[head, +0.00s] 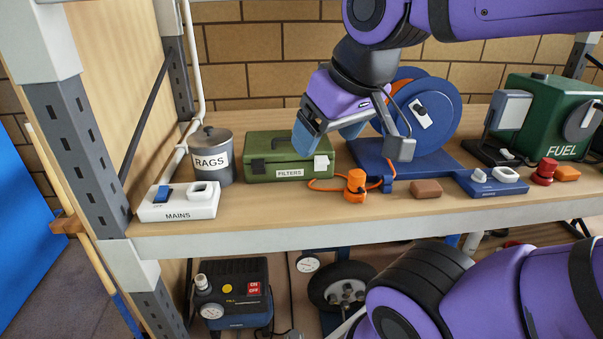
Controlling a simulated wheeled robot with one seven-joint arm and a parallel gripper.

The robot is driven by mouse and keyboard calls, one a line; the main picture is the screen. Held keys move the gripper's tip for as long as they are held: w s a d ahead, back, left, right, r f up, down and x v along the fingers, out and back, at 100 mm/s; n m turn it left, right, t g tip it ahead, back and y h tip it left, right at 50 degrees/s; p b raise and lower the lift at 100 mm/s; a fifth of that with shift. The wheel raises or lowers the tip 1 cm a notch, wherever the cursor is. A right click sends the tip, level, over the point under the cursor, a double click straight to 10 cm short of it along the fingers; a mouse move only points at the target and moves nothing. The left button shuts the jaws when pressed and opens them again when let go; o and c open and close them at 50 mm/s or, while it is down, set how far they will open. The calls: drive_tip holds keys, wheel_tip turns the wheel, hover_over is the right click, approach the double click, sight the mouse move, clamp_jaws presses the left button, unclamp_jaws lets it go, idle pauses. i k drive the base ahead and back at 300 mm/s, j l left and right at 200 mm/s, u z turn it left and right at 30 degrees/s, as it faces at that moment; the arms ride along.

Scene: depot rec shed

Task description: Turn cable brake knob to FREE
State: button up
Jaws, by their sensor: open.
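A blue cable reel (440,100) with orange cable stands on the shelf, partly behind my arm. A white plate with a small black knob (420,110) is on its face; this looks like the brake knob, but its lettering is too small to read. A low blue box (490,184) with white controls sits at the right of the reel's base; its marks are also unreadable.
On the shelf (330,221) stand a MAINS switch box (179,201), a RAGS tin (211,157), the FILTERS box (289,158), an orange plug (355,186), a brown block (426,189), red and orange pieces, and a green FUEL can (546,115). A shelf post (78,140) rises at left.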

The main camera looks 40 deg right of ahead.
sight(479, 176)
drive_tip(key=z, duration=1.65)
